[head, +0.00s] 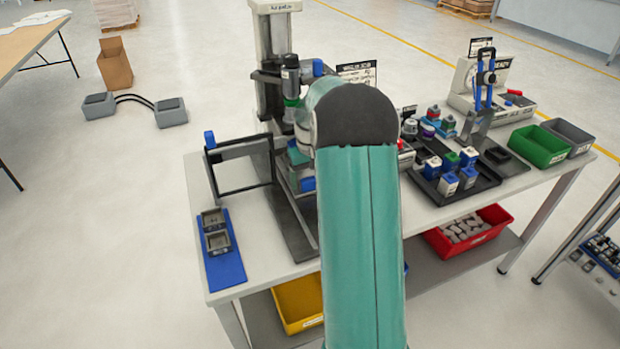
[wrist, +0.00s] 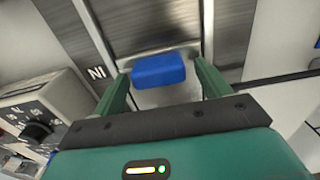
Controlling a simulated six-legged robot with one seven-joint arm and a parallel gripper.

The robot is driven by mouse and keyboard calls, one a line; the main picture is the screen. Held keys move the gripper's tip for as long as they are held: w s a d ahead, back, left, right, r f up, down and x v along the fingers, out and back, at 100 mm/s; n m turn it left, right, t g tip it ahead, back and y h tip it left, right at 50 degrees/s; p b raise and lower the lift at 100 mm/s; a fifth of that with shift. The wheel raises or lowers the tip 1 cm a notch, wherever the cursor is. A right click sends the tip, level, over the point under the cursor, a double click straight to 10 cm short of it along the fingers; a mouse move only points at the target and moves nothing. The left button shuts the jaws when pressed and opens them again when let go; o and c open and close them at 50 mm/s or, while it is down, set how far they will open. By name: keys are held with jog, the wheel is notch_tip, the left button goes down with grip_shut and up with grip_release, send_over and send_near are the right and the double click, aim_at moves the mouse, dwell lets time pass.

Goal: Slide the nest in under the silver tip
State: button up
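In the wrist view a blue block, like a handle (wrist: 158,70), sits on a pale plate between the two green fingers of my gripper (wrist: 163,85). The fingers are wide apart, with a gap on each side of the block. Beyond it is a dark metal surface with pale rails and a label "N1" (wrist: 96,73). In the head view a small blue part (head: 307,184) shows low in front of the press (head: 271,60), beside my arm. The press head (head: 291,85) hangs above; I cannot make out its silver tip. My arm hides much of the nest area.
A dark frame (head: 240,150) and a blue tray with two square pockets (head: 222,262) are left of the press. Right of my arm are a black tray of small blocks (head: 470,192), a green bin (head: 540,146) and a grey bin (head: 570,134).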

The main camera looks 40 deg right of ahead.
notch_tip(320, 180, up, 14)
dwell(0.6)
jog(key=shift+c, duration=0.3)
dwell(0.9)
